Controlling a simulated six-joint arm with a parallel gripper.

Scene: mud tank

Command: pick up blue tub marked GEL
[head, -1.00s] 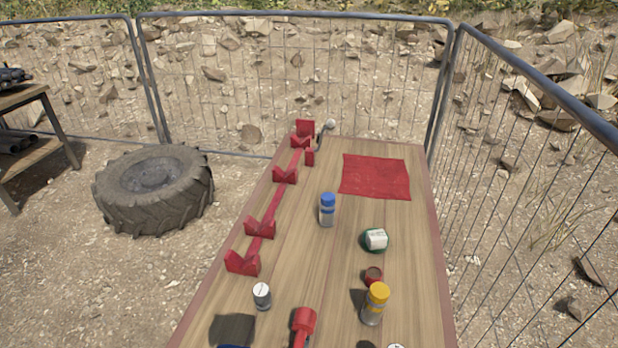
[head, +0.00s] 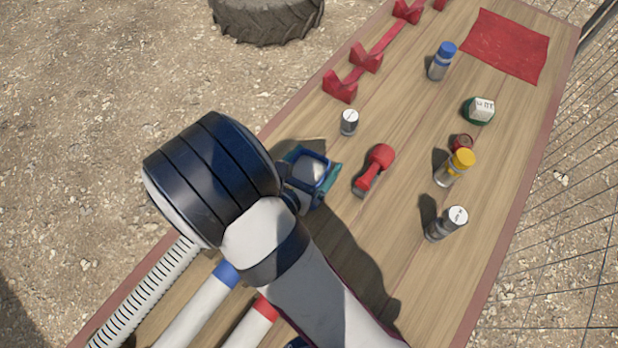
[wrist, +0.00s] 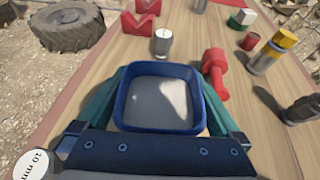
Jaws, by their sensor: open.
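The blue tub (wrist: 163,127) is an open, squarish tub with a grey filling, seen from above in the wrist view. In the head view the tub (head: 298,156) is partly covered by my arm and gripper. No GEL marking is readable in either view. My gripper (wrist: 163,90) is open, with one teal finger along the left side of the tub and one along the right. Whether the fingers touch the walls I cannot tell. In the head view my gripper (head: 314,180) is at the tub, above the wooden table.
A red dumbbell-shaped object (head: 374,170) lies close to the right of the tub. A small grey-white cylinder (head: 349,122) stands just beyond it. Yellow-capped (head: 455,168) and grey (head: 447,223) bottles stand farther right. Red V-blocks (head: 341,87) line the left edge.

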